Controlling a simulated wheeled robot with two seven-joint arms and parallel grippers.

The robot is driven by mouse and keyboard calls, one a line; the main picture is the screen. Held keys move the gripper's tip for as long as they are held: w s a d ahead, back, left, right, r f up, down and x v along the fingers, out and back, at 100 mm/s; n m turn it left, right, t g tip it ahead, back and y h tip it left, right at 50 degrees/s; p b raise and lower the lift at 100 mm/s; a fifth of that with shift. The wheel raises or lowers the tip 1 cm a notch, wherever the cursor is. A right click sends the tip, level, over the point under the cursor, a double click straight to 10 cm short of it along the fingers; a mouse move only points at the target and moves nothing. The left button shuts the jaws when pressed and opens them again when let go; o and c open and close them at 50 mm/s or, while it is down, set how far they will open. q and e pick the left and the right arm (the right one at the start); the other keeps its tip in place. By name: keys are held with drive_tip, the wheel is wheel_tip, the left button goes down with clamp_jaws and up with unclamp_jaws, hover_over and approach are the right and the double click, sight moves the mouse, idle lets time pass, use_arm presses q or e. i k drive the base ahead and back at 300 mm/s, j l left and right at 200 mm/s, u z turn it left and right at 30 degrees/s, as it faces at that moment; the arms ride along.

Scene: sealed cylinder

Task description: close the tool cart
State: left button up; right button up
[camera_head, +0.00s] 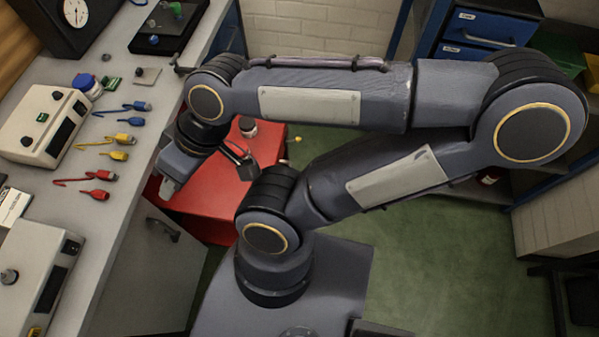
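The red tool cart (216,202) stands on the floor beside the workbench at left centre. A small jar with a dark lid (248,127) is on its red upper surface. My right arm reaches across the picture and hides much of the cart. My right gripper (170,186) hangs over the cart's left part, close to the bench edge. Its fingers are too small and covered to tell their opening or any contact. A dark piece (242,162) shows over the cart; I cannot tell if it belongs to the gripper. I cannot make out whether a drawer stands open. My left gripper is not in view.
The workbench (122,205) at left holds blue, yellow and red connectors (92,194), grey instruments (42,122) and a gauge (75,12). A cabinet with blue drawers (482,32) and shelves stands at right. The green floor (450,260) is clear at lower right.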

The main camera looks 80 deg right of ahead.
sight(208, 203)
drive_tip(key=k+l+z, duration=0.1)
drive_tip(key=z, duration=0.4)
drive_tip(key=k+l+z, duration=0.1)
drive_tip(key=z, duration=0.35)
drive_tip(key=k+l+z, duration=0.1)
drive_tip(key=z, duration=0.8)
drive_tip(key=l+u, duration=0.2)
drive_tip(key=l, duration=0.2)
drive_tip(key=i, duration=0.05)
